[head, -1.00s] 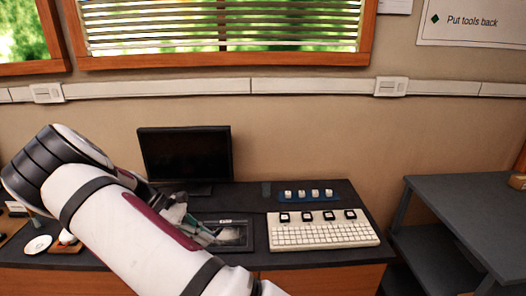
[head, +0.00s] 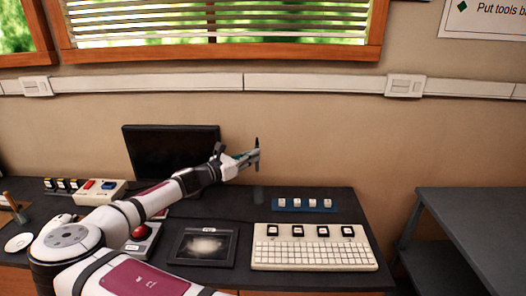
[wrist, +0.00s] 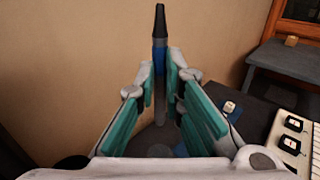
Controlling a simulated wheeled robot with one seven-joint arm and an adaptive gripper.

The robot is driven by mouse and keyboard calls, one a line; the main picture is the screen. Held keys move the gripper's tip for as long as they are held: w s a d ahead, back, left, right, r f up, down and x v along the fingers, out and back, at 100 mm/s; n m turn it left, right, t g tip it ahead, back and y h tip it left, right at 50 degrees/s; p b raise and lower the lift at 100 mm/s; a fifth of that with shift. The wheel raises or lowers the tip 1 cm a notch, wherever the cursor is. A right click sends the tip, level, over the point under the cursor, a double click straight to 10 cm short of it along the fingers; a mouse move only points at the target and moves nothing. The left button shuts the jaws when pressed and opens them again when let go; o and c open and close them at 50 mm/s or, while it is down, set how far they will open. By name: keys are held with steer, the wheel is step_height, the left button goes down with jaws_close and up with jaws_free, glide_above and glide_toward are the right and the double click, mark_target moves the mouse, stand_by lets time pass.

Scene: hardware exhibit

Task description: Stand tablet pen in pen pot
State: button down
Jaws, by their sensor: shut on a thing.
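The tablet pen (wrist: 160,22) has a dark end and a blue band. It stands out beyond the fingertips of my gripper (wrist: 161,72) in the wrist view, and its lower part runs down between the teal finger pads. In the head view the pen (head: 257,150) is roughly upright in my gripper (head: 250,158), raised in front of the wall. The pen pot (head: 258,193), a small dark grey cup, stands on the desk almost straight below the pen in the head view, with a gap between them. My gripper is shut on the pen.
A block with white-topped keys (head: 304,204) and a cream keyboard (head: 314,256) lie right of the pot. The tablet (head: 190,259) lies in front, and a dark monitor (head: 150,150) stands behind my arm. A grey shelf unit (head: 480,205) is at right.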

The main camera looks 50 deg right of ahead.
step_height(320, 180, down, 11)
steer(key=b, duration=0.4)
steer(key=shift+d+f, duration=0.2)
steer(key=shift+d, duration=0.1)
stand_by(0.7)
steer(key=c, duration=1.6)
jaws_free()
steer(key=a, duration=1.2)
steer(key=shift+w, duration=0.45)
